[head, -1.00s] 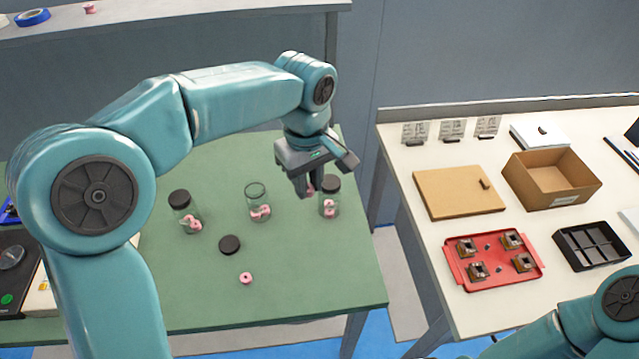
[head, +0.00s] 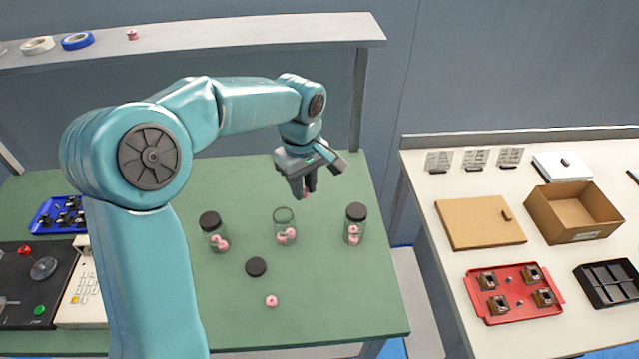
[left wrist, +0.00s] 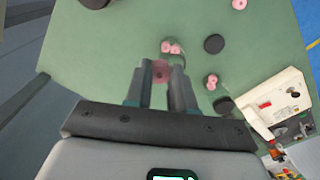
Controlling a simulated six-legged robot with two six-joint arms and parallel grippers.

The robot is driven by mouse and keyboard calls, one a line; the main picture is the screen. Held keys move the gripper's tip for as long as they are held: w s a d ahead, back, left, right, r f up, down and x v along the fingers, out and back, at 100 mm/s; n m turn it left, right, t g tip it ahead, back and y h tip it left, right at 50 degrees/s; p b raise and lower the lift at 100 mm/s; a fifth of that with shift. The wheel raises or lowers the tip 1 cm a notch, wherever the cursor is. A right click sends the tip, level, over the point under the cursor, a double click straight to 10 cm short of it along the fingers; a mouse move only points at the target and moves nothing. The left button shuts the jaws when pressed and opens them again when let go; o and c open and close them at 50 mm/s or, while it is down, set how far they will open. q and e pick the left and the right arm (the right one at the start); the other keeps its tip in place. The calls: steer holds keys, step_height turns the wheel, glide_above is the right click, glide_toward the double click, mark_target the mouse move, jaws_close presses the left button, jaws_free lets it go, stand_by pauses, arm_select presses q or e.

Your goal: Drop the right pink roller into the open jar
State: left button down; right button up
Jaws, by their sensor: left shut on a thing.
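My left gripper (head: 306,193) is shut on a pink roller (left wrist: 160,71), which shows between the fingertips in the left wrist view. In the head view the fingers mostly hide it. The gripper is raised above the table, behind and slightly right of the open jar (head: 285,236) in the picture. This clear glass jar has no lid and holds pink rollers; it also shows just beyond the fingertips in the left wrist view (left wrist: 170,46). Another pink roller (head: 271,301) lies on the green table in front. My right gripper is not in view.
Jars with black lids stand left (head: 214,234) and right (head: 355,226) of the open jar, with pink rollers inside. A loose black lid (head: 256,267) lies in front of it. A machine (head: 36,278) and blue tray (head: 60,216) are at the left. The table's front right is clear.

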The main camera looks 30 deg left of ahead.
arm_select(q)
steer(key=s+a+f+n+b, duration=0.1)
steer(key=s+a+f+b, duration=0.1)
steer(key=a+f, duration=0.3)
steer(key=shift+f, duration=0.15)
stand_by(0.7)
steer(key=shift+f+b, duration=0.2)
steer(key=shift+b, duration=0.2)
steer(key=shift+f+b, duration=0.9)
steer(key=shift+f, duration=0.2)
steer(key=c, duration=0.9)
jaws_free()
steer(key=shift+r, duration=0.1)
